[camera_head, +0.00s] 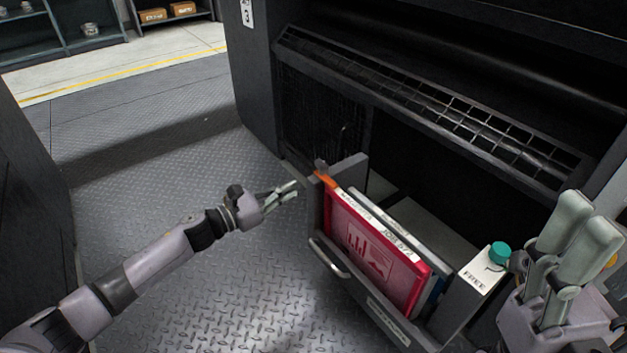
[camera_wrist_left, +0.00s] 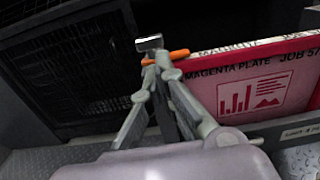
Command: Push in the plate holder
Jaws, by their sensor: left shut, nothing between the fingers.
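The plate holder (camera_head: 317,215) is a grey drawer-like tray that stands out from the dark machine, with a metal handle (camera_head: 330,260) on its outer face. It holds a magenta plate (camera_head: 372,250) and other upright plates. The magenta plate also shows in the left wrist view (camera_wrist_left: 262,85). An orange piece (camera_head: 325,179) sits near the holder's far left end. My left gripper (camera_head: 294,190) is shut and empty, just left of that end. In the left wrist view its fingertips (camera_wrist_left: 150,45) overlap the orange piece (camera_wrist_left: 178,54); contact is unclear. My right gripper (camera_head: 584,220) is raised at the right edge.
A white "FREE" box with a teal cap (camera_head: 499,252) stands at the holder's near right end. A grid shelf (camera_head: 440,120) on the machine lies above the holder. The patterned metal floor (camera_head: 150,200) to the left is clear. Shelves (camera_head: 60,30) stand far back.

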